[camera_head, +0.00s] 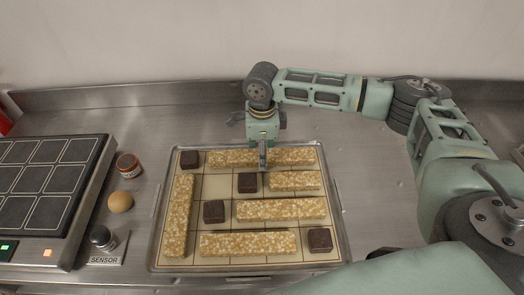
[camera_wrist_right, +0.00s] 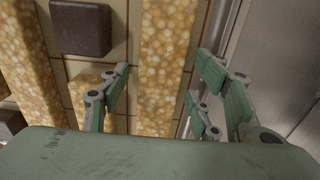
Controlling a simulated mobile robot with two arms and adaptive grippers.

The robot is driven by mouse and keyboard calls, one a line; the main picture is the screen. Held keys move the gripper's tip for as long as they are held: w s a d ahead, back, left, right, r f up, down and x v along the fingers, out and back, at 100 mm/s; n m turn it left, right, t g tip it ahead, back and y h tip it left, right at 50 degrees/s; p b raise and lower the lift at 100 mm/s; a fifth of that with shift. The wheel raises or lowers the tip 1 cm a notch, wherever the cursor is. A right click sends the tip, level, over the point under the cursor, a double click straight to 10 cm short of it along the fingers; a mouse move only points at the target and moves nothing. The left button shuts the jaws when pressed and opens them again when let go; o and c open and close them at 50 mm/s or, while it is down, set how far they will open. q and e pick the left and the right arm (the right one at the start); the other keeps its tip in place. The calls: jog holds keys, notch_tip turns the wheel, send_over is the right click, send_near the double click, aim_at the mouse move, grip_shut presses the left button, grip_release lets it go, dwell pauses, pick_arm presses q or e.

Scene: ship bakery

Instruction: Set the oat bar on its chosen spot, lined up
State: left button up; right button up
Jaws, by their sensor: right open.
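Several oat bars lie on the gridded tray (camera_head: 340,225). One long oat bar (camera_head: 292,157) runs along the tray's back row, parallel to the rim, and shows in the right wrist view (camera_wrist_right: 165,60). My right gripper (camera_head: 263,160) is over this bar's middle, open, with its fingers to either side of it in the wrist view (camera_wrist_right: 160,100). I cannot tell how low the fingertips reach. Other bars stand at the left column (camera_head: 180,215), middle right (camera_head: 282,209) and front (camera_head: 247,244), with a short bar (camera_head: 295,181) behind the middle one. My left gripper is not in view.
Dark brown blocks sit on the tray at back left (camera_head: 190,159), centre (camera_head: 247,182), left of centre (camera_head: 214,211) and front right (camera_head: 320,239).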

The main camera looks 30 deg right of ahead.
notch_tip(320, 180, up, 12)
jog(key=b, duration=0.1)
jog(key=shift+r, duration=0.15)
dwell(0.4)
dwell(0.4)
